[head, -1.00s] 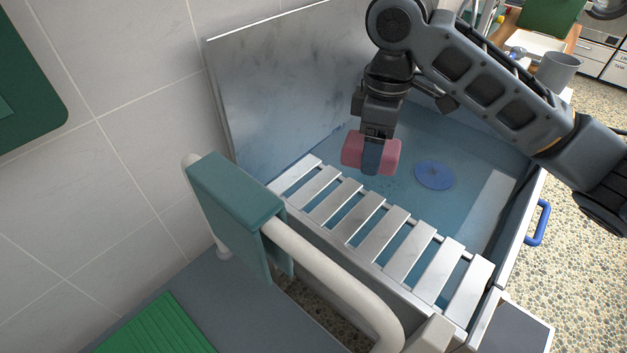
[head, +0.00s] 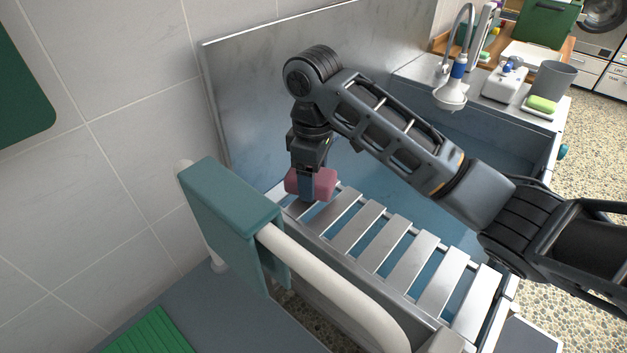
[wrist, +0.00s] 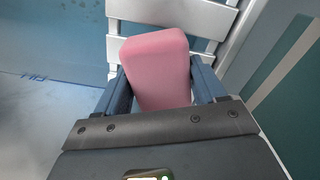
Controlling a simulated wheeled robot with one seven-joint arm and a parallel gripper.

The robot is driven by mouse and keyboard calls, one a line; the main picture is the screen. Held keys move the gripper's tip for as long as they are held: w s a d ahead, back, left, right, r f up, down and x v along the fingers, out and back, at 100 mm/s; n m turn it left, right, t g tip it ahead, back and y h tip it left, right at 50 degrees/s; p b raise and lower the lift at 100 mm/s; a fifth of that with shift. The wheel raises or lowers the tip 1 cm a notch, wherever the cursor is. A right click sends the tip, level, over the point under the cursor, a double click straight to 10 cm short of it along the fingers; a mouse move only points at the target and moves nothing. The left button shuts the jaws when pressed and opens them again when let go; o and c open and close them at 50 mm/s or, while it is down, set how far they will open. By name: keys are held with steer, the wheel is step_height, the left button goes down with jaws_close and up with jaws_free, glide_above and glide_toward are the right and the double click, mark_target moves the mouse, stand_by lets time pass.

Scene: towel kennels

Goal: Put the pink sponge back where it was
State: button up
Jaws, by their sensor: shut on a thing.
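The pink sponge (head: 322,183) is held in my gripper (head: 307,187), which is shut on it. In the head view the sponge is over the far left end of the white slatted rack (head: 362,228). I cannot tell whether it touches the slats. In the wrist view the pink sponge (wrist: 157,66) sits between the two blue fingers of my gripper (wrist: 160,88), with white slats (wrist: 180,12) beyond it.
A teal towel (head: 232,215) hangs over a white rail (head: 335,293) at the front left. The blue basin (head: 440,225) lies behind the rack. A shower head (head: 451,93), a grey cup (head: 553,82) and a green sponge (head: 541,104) are at the back right.

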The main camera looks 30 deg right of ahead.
steer(key=shift+f, duration=0.65)
steer(key=o, duration=0.9)
steer(key=shift+f, duration=0.15)
steer(key=shift+o, duration=0.2)
step_height(320, 180, up, 12)
steer(key=shift+f+p, duration=0.15)
steer(key=shift+p, duration=1)
steer(key=shift+r, duration=0.35)
